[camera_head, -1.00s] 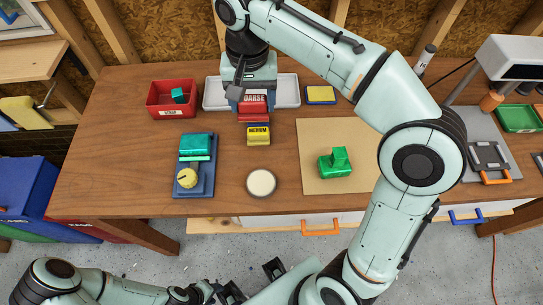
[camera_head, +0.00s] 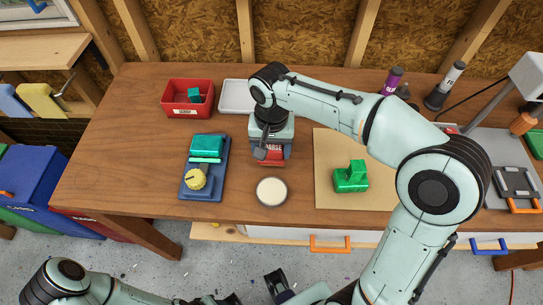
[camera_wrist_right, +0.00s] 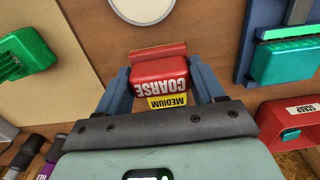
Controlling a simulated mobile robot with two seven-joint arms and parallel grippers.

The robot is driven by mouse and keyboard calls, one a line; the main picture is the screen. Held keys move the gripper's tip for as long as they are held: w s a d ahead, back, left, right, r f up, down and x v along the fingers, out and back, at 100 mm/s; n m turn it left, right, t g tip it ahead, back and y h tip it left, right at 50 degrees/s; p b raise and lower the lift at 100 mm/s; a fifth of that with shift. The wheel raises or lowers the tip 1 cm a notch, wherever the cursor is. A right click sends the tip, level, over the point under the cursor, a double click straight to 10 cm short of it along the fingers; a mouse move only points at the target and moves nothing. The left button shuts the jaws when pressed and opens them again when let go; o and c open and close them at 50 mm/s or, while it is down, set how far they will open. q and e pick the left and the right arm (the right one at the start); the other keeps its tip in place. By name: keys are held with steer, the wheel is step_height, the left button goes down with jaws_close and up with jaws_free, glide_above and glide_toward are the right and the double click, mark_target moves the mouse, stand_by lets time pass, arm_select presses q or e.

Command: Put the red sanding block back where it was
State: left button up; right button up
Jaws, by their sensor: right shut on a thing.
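The red sanding block marked COARSE (camera_head: 271,150) is in my right gripper (camera_head: 270,155), near the middle of the bench. In the wrist view the red block (camera_wrist_right: 158,75) sits between the two blue-grey fingers, which are shut on it. A yellow block marked MEDIUM (camera_wrist_right: 167,102) shows just behind it there; in the head view the gripper hides it. Whether the red block touches anything below is unclear. A white tray (camera_head: 235,95) lies behind the gripper, partly covered by my arm. My left gripper (camera_head: 255,291) is at the bottom edge, fingers apart and empty.
A white disc (camera_head: 271,191) lies in front of the red block. A blue board (camera_head: 184,191) with a teal block (camera_head: 206,146) and yellow knob is left. A red scrap bin (camera_head: 188,110) stands back left. A tan board (camera_head: 325,150) with a green block (camera_head: 351,180) is right.

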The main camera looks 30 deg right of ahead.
mark_target(271, 157)
steer(key=shift+f, duration=1.8)
steer(key=shift+f, duration=0.1)
steer(key=shift+f+b, duration=0.15)
steer(key=shift+b, duration=0.2)
steer(key=o, duration=0.9)
steer(key=shift+o, duration=0.2)
steer(key=shift+r, duration=0.6)
step_height(271, 157, up, 11)
steer(key=shift+r+p, duration=0.15)
steer(key=shift+p, duration=1.1)
